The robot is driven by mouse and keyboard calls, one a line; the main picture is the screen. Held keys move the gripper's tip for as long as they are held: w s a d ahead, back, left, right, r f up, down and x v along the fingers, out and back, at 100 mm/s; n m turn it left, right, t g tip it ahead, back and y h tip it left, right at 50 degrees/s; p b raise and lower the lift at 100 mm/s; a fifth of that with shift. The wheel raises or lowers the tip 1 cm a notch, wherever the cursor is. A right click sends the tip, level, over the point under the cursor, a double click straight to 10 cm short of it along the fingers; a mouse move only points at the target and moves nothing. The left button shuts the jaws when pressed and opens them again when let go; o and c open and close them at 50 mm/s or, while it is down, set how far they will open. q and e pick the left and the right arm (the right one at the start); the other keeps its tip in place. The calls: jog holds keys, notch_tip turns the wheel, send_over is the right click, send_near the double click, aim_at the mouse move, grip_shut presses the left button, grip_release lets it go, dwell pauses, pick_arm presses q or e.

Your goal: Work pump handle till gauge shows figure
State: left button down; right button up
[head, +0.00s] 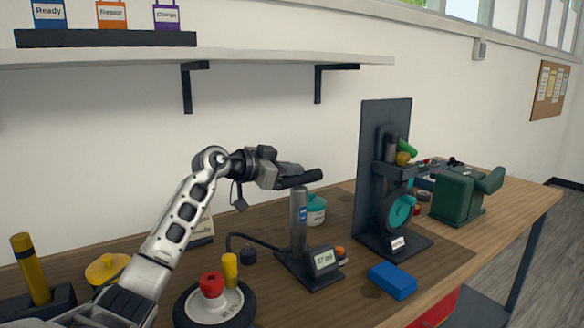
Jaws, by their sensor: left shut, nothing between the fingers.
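The pump is a grey upright cylinder (298,222) on a dark base, with a black bar handle (305,178) across its top. The handle sits low, close to the cylinder's top. My left gripper (288,172) is shut and empty at the left part of the handle; I cannot tell whether it touches it. The gauge (325,259) is a small display on the pump's base; its figure is too small to read surely. A dark hose (252,237) runs left from the pump. My right gripper is not in view.
A small wheel (190,310) with a red knob lies in front left. A blue block (392,280) lies in front right. A dark upright stand (372,150) and a green vise (458,195) stand to the right. A shelf (240,56) hangs above.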

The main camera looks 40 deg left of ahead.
aim_at(293, 180)
pick_arm(q)
jog(key=shift+r+p, duration=0.25)
jog(key=shift+p, duration=0.2)
jog(key=r+p, duration=0.2)
jog(key=p, duration=0.1)
jog(key=r+p, duration=0.1)
jog(key=shift+s+d+r+p, duration=0.1)
jog(key=shift+d+r+p, duration=0.15)
jog(key=shift+d+p, duration=0.1)
jog(key=shift+s+r, duration=0.1)
jog(key=shift+s, duration=0.2)
jog(key=b+v, duration=0.3)
jog(key=v, duration=0.6)
jog(key=shift+s, duration=0.25)
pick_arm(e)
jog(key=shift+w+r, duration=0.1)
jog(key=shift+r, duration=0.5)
pick_arm(q)
jog(key=shift+a, duration=0.1)
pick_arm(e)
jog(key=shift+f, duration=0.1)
